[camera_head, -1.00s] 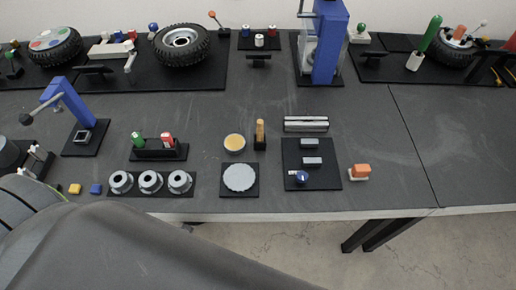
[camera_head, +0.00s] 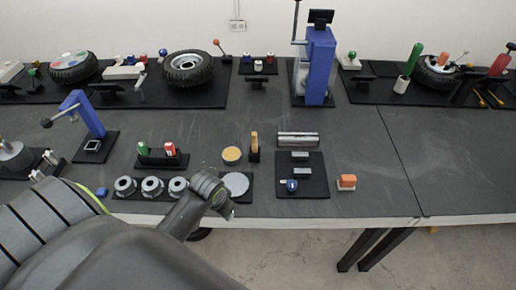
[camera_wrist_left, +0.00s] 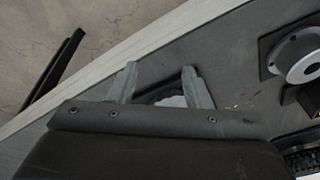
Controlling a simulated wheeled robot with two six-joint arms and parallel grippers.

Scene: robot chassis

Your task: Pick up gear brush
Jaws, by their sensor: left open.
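What I take for the gear brush (camera_head: 254,141) has a tan wooden handle and stands upright in a small black holder (camera_head: 254,156), right of a yellow-filled dish (camera_head: 232,155), in the head view. My left gripper (camera_head: 231,212) is near the table's front edge, at the round grey gear disc (camera_head: 236,183), in front of the brush and apart from it. In the left wrist view the gripper (camera_wrist_left: 160,72) is open and empty, with part of the pale disc (camera_wrist_left: 172,101) between its fingers. The brush is not seen there. My right gripper is not in view.
Several grey flanged rings (camera_head: 152,186) sit left of the disc; one also shows in the left wrist view (camera_wrist_left: 300,58). A black board (camera_head: 315,184) with small parts and an orange block (camera_head: 347,181) stand to the right. The table's right front is clear.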

